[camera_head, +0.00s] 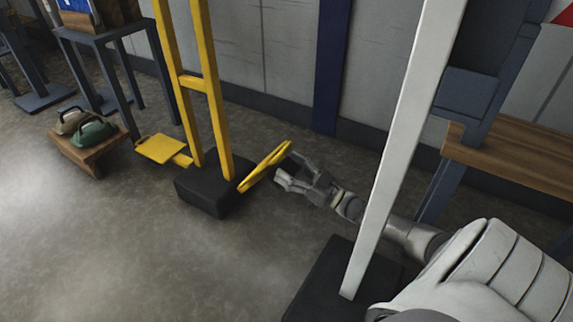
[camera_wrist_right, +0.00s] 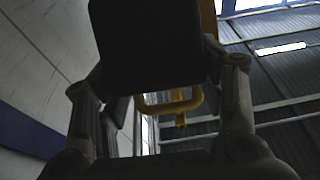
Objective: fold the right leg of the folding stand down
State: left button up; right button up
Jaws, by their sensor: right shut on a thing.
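The folding stand has yellow uprights (camera_head: 208,85) rising from a black base block (camera_head: 203,192). Its left leg (camera_head: 162,149) lies out flat, low over the floor. Its right leg (camera_head: 263,167) slants steeply up and outward from the right side of the base. My right gripper (camera_head: 284,169) is at the outer upper part of the right leg, shut on it. In the right wrist view, a dark plate (camera_wrist_right: 150,50) fills the space between my fingers, with a yellow bar (camera_wrist_right: 168,103) beyond it. My left gripper is not in view.
A white post (camera_head: 405,140) on a dark base (camera_head: 325,280) stands close in front of my right arm. A wooden bench (camera_head: 510,160) is at the right. A low wooden stool (camera_head: 88,155) with green and brown items stands left. The floor in front is clear.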

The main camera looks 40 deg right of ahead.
jog(key=shift+s+f, duration=0.1)
jog(key=shift+f, duration=0.5)
jog(key=o, duration=1.2)
jog(key=shift+a+f, duration=0.1)
jog(key=shift+o, duration=1.2)
jog(key=shift+w+r, duration=0.2)
jog(key=shift+r, duration=0.1)
jog(key=v, duration=1.2)
